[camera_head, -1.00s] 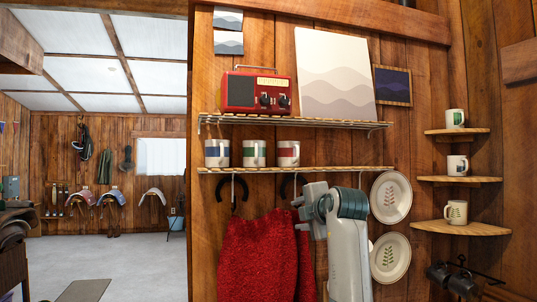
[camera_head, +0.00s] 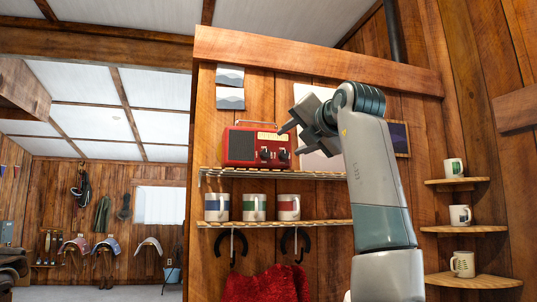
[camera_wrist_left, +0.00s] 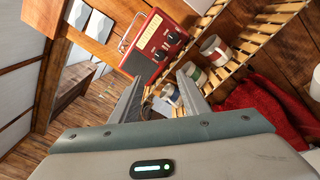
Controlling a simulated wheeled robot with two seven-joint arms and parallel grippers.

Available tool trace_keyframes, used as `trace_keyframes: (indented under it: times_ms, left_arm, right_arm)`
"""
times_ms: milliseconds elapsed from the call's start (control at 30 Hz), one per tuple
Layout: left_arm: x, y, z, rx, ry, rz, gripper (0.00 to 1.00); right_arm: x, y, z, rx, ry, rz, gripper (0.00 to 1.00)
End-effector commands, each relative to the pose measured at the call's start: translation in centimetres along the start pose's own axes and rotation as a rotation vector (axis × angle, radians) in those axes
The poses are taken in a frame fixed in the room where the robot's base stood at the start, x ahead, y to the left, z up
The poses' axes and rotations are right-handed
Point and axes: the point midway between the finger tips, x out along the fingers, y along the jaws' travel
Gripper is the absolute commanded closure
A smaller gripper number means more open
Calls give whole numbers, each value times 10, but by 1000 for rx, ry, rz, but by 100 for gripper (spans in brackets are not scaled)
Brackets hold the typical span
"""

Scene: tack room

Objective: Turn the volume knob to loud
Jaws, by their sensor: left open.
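I cannot tell which is the volume knob. My left gripper (camera_head: 289,131) is open and empty, in front of the radio's upper right corner in the head view. In the left wrist view, the radio (camera_wrist_left: 143,57) and both knobs lie beyond the spread fingers (camera_wrist_left: 162,80), apart from them. My right gripper is not in view.
The upper shelf (camera_head: 225,172) is narrow. Three mugs, including a green-banded one (camera_head: 254,207), stand on the lower shelf (camera_head: 275,223), with hooks and a red cloth (camera_head: 265,284) below. A canvas leans behind my gripper. Corner shelves with mugs (camera_head: 460,215) are at the right.

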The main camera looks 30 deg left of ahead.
Motion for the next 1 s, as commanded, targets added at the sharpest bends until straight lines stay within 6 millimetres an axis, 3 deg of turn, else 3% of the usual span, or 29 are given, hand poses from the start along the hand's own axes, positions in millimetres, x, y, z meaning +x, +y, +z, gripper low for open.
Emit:
trace_keyframes:
  times_ms: [267,467,1000]
  left_arm:
    - [6,0,0,1,0,0,58]
    - [25,2,1,2,2,0,58]
    - [118,3,2,4,2,-1,58]
  right_arm:
    - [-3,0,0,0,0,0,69]
    - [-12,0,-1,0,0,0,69]
    - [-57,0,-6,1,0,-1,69]
